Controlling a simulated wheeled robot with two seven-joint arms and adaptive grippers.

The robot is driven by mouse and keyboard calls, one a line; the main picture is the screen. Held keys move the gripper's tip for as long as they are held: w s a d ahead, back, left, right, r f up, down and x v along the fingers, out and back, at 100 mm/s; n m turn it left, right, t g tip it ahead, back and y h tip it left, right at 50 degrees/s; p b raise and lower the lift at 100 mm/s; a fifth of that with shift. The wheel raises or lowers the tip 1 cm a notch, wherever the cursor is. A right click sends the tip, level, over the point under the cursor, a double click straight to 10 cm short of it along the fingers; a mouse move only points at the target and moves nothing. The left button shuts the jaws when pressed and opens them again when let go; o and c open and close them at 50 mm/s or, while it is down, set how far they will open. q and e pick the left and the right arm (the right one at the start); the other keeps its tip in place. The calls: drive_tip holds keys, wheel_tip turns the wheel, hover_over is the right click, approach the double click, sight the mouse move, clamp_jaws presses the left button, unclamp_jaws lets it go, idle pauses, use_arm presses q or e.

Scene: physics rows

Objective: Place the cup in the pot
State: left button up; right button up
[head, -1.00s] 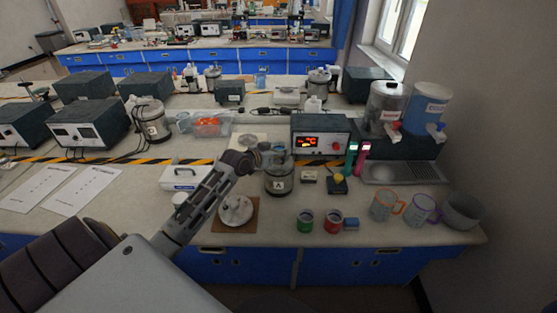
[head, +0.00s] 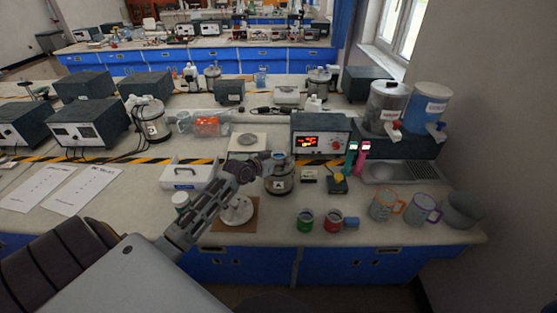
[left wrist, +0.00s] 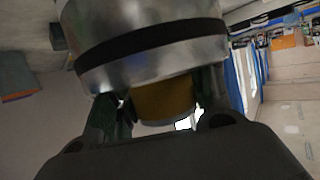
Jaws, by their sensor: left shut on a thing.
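The pot (head: 279,185), a metal vessel with a dark band marked A, stands upright on the near bench in the head view. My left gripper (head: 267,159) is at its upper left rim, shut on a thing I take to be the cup. The cup is mostly hidden at the pot's mouth; I cannot tell how deep it sits. In the left wrist view a yellow-brown piece (left wrist: 165,99) shows between the fingers, close to a large shiny metal cylinder with a black band (left wrist: 150,42). My right gripper is not in view.
A pale lid (head: 237,211) lies on a brown board left of the pot. Green (head: 305,220) and red (head: 332,221) cans stand at the front right. A lit meter (head: 320,137) stands behind.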

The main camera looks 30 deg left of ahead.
use_arm(q)
drive_tip(key=shift+f, duration=0.35)
drive_tip(key=o, duration=0.9)
drive_tip(key=shift+s+f, duration=0.1)
drive_tip(key=shift+f, duration=0.1)
drive_tip(key=shift+d+r, duration=0.1)
drive_tip(key=shift+r, duration=0.05)
drive_tip(key=shift+r, duration=0.4)
drive_tip(key=shift+s+a+r, duration=0.25)
drive_tip(key=shift+s+r, duration=0.1)
drive_tip(key=shift+s, duration=0.25)
drive_tip(key=shift+r+v, duration=0.2)
drive_tip(key=shift+v, duration=5.1)
